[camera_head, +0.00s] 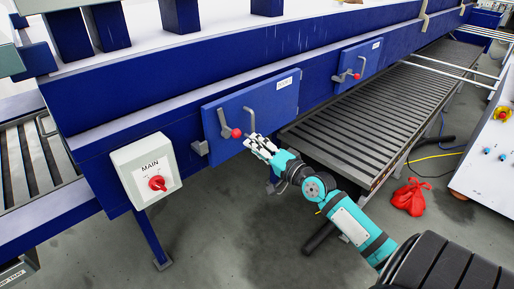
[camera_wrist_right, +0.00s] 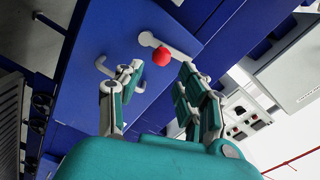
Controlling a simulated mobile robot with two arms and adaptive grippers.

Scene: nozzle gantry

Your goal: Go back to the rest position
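My right gripper (camera_head: 258,141) is in front of the nearer blue door panel (camera_head: 268,104), just right of a lever handle with a red ball knob (camera_head: 236,133). In the right wrist view, my right gripper (camera_wrist_right: 158,82) has its fingers spread apart. The red knob (camera_wrist_right: 162,56) shows in line with the gap between them, just beyond the tips, and nothing is seen held. My left gripper does not show in either view.
A MAIN switch box (camera_head: 147,172) with a red rotary switch stands at the left. A second red-knobbed panel (camera_head: 359,62) is farther right. A slatted conveyor (camera_head: 380,112) runs below the blue frame. A red bag (camera_head: 408,197) lies on the floor near cables, beside a white cabinet (camera_head: 488,160).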

